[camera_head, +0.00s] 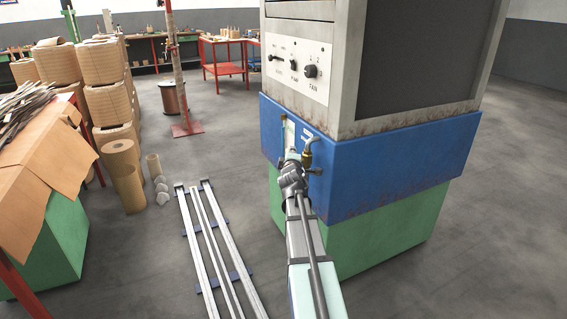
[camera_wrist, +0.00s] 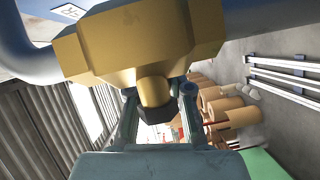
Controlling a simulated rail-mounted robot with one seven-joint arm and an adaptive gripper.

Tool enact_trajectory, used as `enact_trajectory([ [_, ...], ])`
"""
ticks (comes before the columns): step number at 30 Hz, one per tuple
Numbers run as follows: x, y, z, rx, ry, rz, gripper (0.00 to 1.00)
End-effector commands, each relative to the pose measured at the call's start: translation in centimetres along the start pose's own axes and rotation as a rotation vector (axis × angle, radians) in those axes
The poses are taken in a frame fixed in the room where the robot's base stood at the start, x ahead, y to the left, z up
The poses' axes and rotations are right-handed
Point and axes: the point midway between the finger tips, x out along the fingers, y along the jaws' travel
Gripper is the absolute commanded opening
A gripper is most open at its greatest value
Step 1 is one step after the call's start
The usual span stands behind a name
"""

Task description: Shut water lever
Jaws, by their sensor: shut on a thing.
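A brass water valve (camera_head: 308,156) with a curved pipe sits on the blue band of the tall cabinet in the head view. In the wrist view the brass valve body (camera_wrist: 140,42) fills the upper middle, very close. My gripper (camera_head: 292,168) is up against the front of the valve. In the wrist view the fingers of my gripper (camera_wrist: 158,92) stand on both sides of the valve's short brass stem and dark end piece (camera_wrist: 155,110), shut on the water lever part there. The lever's full shape and angle are mostly hidden by the gripper and valve body.
The cabinet's blue band (camera_head: 390,160) and green base (camera_head: 385,240) stand close to my arm. Metal rails (camera_head: 213,245) lie on the floor to the left.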

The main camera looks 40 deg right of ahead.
Motion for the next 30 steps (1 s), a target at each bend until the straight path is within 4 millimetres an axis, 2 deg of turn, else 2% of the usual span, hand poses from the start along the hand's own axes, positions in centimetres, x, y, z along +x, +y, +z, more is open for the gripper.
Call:
enact_trajectory([
  [14,0.14,0.36,0.37,0.007,-0.001,0.014,0.0],
  [15,0.14,0.36,0.37,0.007,-0.001,0.014,0.23],
  [17,0.14,0.35,0.38,0.007,-0.001,0.013,0.44],
  [30,-0.43,0.21,0.44,0.006,-0.003,0.011,0.45],
])
